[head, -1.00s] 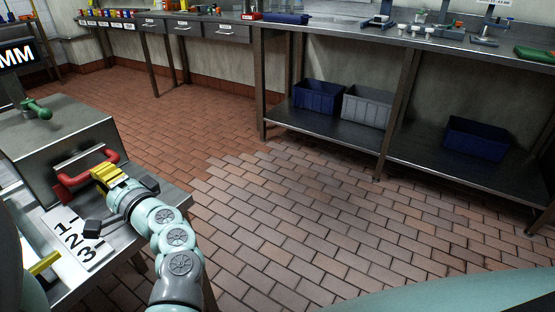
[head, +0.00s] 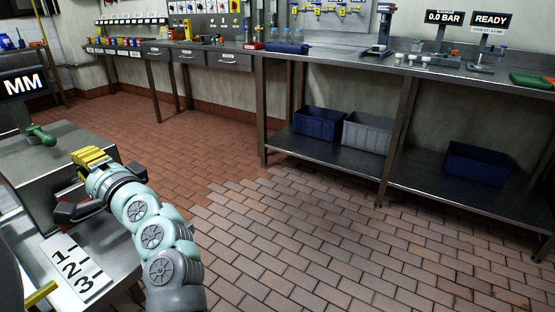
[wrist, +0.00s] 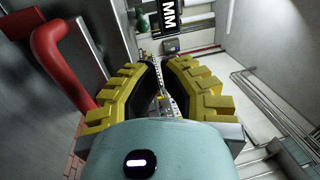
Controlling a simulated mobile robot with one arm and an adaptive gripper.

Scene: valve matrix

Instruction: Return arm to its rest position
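My gripper (head: 92,160) has yellow ribbed fingers and is raised beside the steel box (head: 50,150) at the left. In the wrist view my gripper (wrist: 162,66) shows its two fingers curving toward each other with a gap between them and nothing held. The red handle (wrist: 66,55) on the box is left of the fingers and apart from them. In the head view my arm partly covers this handle. My arm curves up from the bottom of the head view.
A card with 1, 2, 3 (head: 78,268) lies on the steel bench by the box. A green-handled part (head: 40,135) sits on top of the box. A long workbench (head: 340,55) with bins below runs along the back wall. The tiled floor (head: 300,240) between is clear.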

